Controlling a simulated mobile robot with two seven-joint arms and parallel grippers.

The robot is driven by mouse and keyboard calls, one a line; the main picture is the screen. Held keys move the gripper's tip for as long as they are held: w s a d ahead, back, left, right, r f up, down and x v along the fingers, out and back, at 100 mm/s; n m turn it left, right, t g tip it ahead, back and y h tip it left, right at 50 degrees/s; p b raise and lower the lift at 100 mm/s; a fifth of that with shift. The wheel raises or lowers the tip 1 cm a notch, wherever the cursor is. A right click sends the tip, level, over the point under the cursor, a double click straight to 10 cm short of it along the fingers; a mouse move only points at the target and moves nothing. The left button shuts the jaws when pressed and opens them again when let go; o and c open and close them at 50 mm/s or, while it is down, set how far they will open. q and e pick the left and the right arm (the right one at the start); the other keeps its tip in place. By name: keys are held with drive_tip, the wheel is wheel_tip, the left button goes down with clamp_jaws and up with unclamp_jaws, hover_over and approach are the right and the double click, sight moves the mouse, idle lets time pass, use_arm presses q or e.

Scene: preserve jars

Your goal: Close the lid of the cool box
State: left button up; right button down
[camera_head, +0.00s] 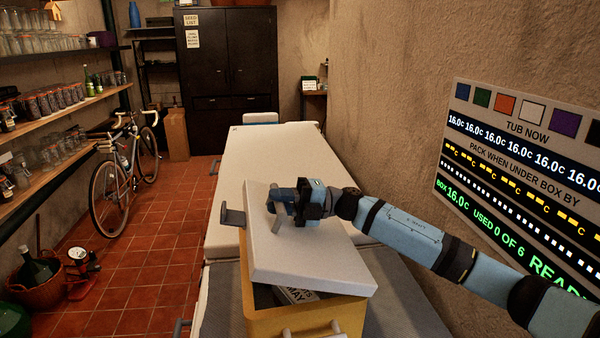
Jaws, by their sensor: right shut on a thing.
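The cool box (260,322) is yellow and stands at the near centre. Its pale lid (305,258) lies over the top, turned askew to the box. At the near side a dark gap shows between lid and rim, with a labelled item (296,296) inside. My right gripper (279,208) is over the far part of the lid, shut on a grey handle (281,221) there. Its fingertips are partly hidden by the gripper body. My left gripper is not in view.
A long pale-topped bench (270,150) stretches behind the box. A rough wall with a display board (520,185) stands close on the right. On the left are a bicycle (122,170), shelves of jars and open tiled floor (150,245).

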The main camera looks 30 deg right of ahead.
sight(288, 222)
drive_tip(key=a+f+h+p, duration=0.1)
drive_tip(key=f, duration=0.1)
drive_tip(key=a+f+h+p, duration=0.1)
drive_tip(key=p, duration=0.1)
drive_tip(key=w+a+f+g+h+p, duration=0.1)
drive_tip(key=f, duration=0.1)
drive_tip(key=shift+a+f+h, duration=0.3)
drive_tip(key=shift+a+f, duration=0.05)
drive_tip(key=shift+a, duration=0.05)
drive_tip(key=shift+a+f+h+p, duration=0.15)
drive_tip(key=shift+f+h+p, duration=0.15)
drive_tip(key=shift+f+p, duration=0.2)
drive_tip(key=shift+f, duration=0.2)
drive_tip(key=c, duration=1)
unclamp_jaws()
drive_tip(key=v, duration=1.2)
drive_tip(key=shift+r+b, duration=0.1)
drive_tip(key=shift+b, duration=0.2)
